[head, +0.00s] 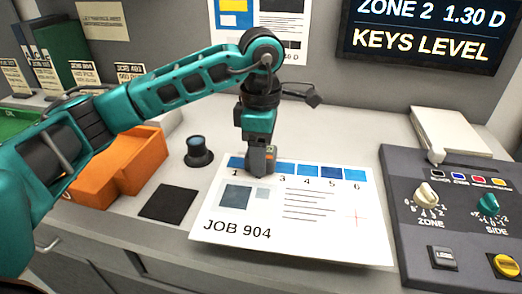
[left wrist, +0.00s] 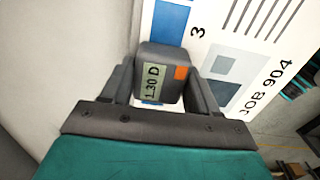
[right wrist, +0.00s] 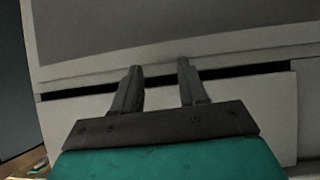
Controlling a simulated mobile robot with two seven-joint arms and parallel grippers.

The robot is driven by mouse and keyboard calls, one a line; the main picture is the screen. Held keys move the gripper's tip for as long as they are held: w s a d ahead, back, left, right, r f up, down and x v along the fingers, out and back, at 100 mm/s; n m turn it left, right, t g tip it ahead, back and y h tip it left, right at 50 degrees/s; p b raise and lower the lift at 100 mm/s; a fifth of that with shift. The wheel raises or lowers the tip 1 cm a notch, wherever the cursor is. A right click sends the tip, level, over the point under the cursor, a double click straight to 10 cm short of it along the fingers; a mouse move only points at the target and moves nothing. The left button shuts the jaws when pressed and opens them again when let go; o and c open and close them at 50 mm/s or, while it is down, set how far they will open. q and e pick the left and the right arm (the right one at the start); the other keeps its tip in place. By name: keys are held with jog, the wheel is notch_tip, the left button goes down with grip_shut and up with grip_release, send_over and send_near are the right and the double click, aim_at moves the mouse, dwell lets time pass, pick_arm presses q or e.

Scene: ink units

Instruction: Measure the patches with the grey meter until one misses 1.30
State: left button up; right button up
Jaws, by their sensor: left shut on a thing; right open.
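The printed sheet marked JOB 904 (head: 330,235) lies on the counter with a row of blue patches along its far edge. Patches 1 (head: 236,162), 3 (head: 284,168), 4 and 5 show, as does 6 (head: 356,175); patch 2 is hidden behind the meter. My left gripper (head: 260,147) is shut on the grey meter (left wrist: 181,93), which is upright at the place of patch 2. I cannot tell whether it touches the paper. My right gripper (right wrist: 160,80) is open and empty, before a pale cabinet front.
The wall screen (head: 425,35) reads ZONE 2 1.30 D, KEYS LEVEL. A console (head: 455,225) with ZONE and SIDE knobs stands right. An orange bin (head: 145,165), a dark round pot (head: 198,152) and a black mat (head: 168,203) lie left. A paper stack (head: 450,130) is behind the console.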

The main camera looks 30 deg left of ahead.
dwell(0.5)
pick_arm(q)
jog(key=shift+r+p, duration=1)
jog(key=shift+r, duration=0.55)
jog(key=shift+s+f, duration=0.1)
dwell(0.4)
